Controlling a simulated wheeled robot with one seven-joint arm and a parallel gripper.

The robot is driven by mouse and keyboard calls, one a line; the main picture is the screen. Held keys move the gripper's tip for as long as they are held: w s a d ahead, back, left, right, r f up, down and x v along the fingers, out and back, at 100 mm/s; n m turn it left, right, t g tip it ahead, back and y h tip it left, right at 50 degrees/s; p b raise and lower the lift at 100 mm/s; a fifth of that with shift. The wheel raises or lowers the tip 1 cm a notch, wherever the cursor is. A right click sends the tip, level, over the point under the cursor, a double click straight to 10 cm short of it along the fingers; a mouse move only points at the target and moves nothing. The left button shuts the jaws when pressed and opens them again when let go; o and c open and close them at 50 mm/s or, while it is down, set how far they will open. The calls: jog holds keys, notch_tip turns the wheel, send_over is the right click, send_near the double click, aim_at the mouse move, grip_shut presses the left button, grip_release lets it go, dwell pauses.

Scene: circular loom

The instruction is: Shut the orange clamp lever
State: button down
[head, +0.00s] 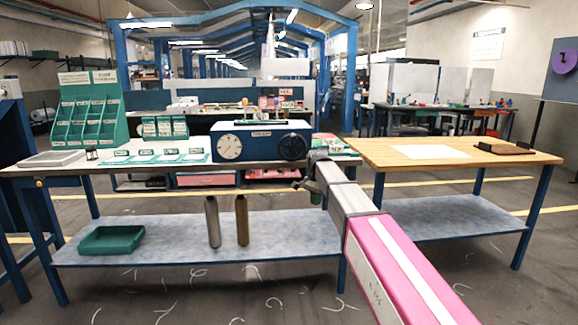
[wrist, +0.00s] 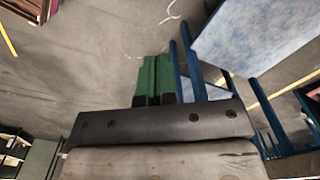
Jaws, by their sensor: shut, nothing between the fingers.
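I cannot make out an orange clamp lever in either view. A blue machine (head: 221,127) with a white dial and a black handwheel stands on the left bench. My arm crosses the lower right of the head view and ends just below and right of the handwheel. My gripper (head: 299,186) shows small and dark there, at the bench's front edge. In the wrist view its green fingers (wrist: 157,62) are together with nothing between them. They point at the floor, apart from any object. Part of the bench's right end is hidden behind my arm.
The left bench (head: 75,172) holds green bins (head: 90,121), several labelled cards and a grey plate (head: 52,159). A wooden table (head: 365,152) stands at right, mostly clear. A green tray (head: 112,239) lies on the lower shelf.

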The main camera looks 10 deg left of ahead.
jog(key=s+d+f+n, duration=0.7)
jog(key=s+d+f, duration=1.7)
jog(key=s+d, duration=0.2)
jog(key=shift+s+d+f+n, duration=0.15)
jog(key=shift+s+d+n, duration=0.1)
jog(key=shift+d+n, duration=0.2)
